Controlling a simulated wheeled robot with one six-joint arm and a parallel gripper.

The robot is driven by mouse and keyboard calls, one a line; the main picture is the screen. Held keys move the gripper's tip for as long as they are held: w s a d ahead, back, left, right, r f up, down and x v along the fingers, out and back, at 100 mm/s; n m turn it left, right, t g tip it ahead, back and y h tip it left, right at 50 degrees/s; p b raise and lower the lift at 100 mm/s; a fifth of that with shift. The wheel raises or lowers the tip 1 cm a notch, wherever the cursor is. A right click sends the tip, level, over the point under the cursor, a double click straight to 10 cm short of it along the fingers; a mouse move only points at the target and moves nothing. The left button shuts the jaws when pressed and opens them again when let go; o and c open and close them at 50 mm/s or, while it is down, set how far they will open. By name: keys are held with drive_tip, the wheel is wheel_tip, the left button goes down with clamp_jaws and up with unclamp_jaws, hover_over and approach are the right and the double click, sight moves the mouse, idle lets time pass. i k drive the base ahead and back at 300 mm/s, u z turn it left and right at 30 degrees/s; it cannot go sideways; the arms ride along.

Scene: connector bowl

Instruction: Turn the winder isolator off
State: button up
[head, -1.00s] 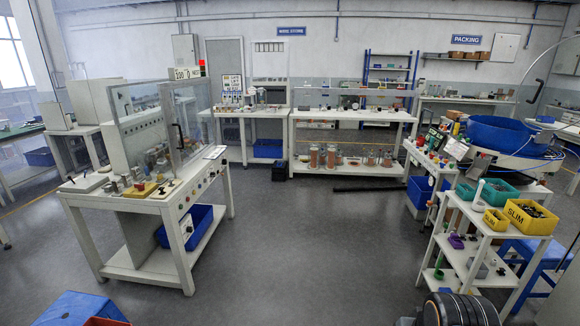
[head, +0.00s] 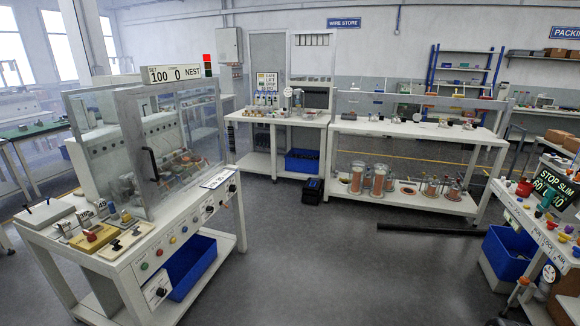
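The bench machine at the left (head: 85,160), with clear guard panels and a dark door handle, looks like the winder. Its display (head: 173,74) reads 100 and 0, with the word NEST. My gripper is not in view.
A blue bin (head: 190,268) sits on the machine's lower shelf. Grey floor in the middle is clear. A black bar (head: 428,229) lies on the floor before the back bench. At the right is a bench with a STOP SLIM display (head: 553,188) and a blue bin (head: 508,252).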

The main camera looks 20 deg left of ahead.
sight(92, 237)
drive_tip(key=i, duration=0.5)
drive_tip(key=u, duration=3)
drive_tip(key=i, duration=0.9)
drive_tip(key=u, duration=0.35)
drive_tip(key=i, duration=1.35)
drive_tip(key=z, duration=0.8)
drive_tip(key=i, duration=0.5)
drive_tip(key=z, duration=0.2)
